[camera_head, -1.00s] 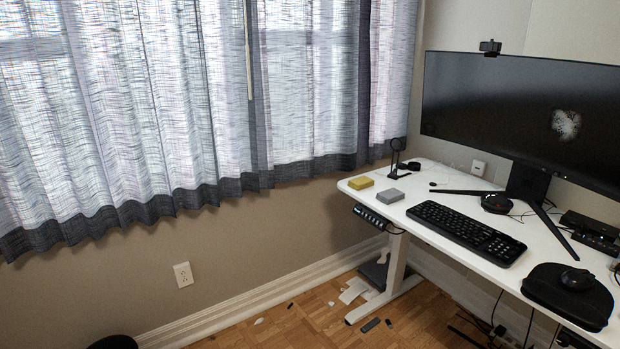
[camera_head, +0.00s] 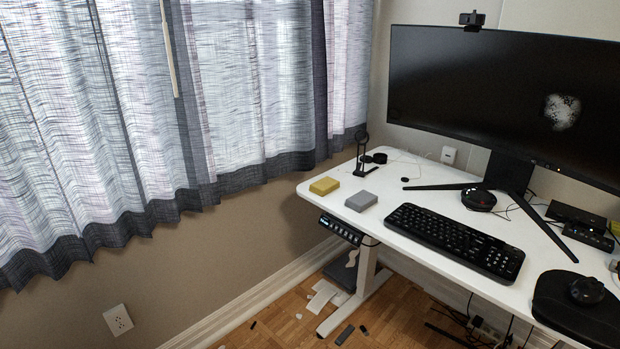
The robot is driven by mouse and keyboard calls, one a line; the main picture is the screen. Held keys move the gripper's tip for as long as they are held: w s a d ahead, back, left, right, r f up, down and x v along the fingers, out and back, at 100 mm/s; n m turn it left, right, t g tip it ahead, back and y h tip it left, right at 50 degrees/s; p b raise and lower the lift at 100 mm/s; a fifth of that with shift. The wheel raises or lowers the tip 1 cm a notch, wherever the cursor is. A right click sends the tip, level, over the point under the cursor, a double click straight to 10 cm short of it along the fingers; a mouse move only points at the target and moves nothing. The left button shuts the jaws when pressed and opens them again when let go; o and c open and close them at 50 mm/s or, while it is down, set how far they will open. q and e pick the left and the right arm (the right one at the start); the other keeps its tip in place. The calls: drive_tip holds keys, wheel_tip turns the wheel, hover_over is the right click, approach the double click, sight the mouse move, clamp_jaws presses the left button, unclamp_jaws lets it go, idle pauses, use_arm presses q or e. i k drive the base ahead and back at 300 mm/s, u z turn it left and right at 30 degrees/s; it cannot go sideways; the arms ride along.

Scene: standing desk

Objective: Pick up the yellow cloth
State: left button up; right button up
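The yellow cloth (camera_head: 324,185) is a small folded block lying flat on the far left corner of the white desk (camera_head: 400,228). A grey folded cloth or block (camera_head: 361,200) lies just to its right, with a narrow gap between them. Neither of my grippers shows in the head view, so their state cannot be seen.
A black stand (camera_head: 361,155) is behind the yellow cloth. A keyboard (camera_head: 455,240), a large monitor (camera_head: 500,105) and a mouse on a black pad (camera_head: 580,310) take up the desk to the right. Curtains (camera_head: 150,110) hang at the left. Papers (camera_head: 322,296) lie on the floor.

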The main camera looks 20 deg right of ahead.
sight(323, 187)
drive_tip(key=z, duration=0.5)
drive_tip(key=i, duration=0.8)
drive_tip(key=z, duration=0.75)
